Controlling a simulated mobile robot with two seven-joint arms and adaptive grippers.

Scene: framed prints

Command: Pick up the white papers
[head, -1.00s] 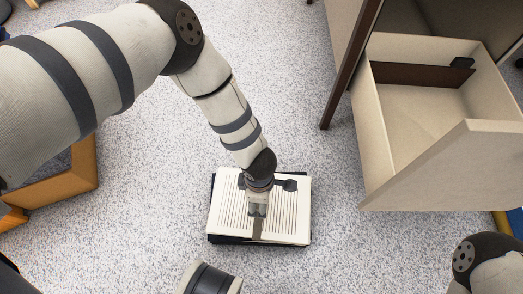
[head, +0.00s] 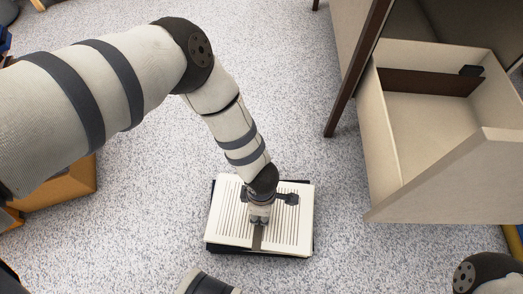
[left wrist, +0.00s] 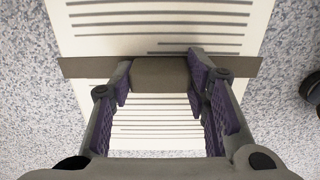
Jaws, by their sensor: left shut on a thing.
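The white papers (head: 232,215) are a flat stack with dark printed lines and a grey-brown band across the middle. In the head view they are low in the centre, over a dark backing that shows along the edges; I cannot tell whether they are clear of the floor. My left gripper (head: 259,219) points down onto the stack's middle. In the left wrist view, the papers (left wrist: 160,17) fill the middle, and the left gripper's purple-padded fingers (left wrist: 158,82) are shut on the raised block of the band. My right gripper is not in view.
An orange-brown box (head: 62,190) stands at the left, partly behind my arm. The speckled grey carpet (head: 150,225) around the papers is clear.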

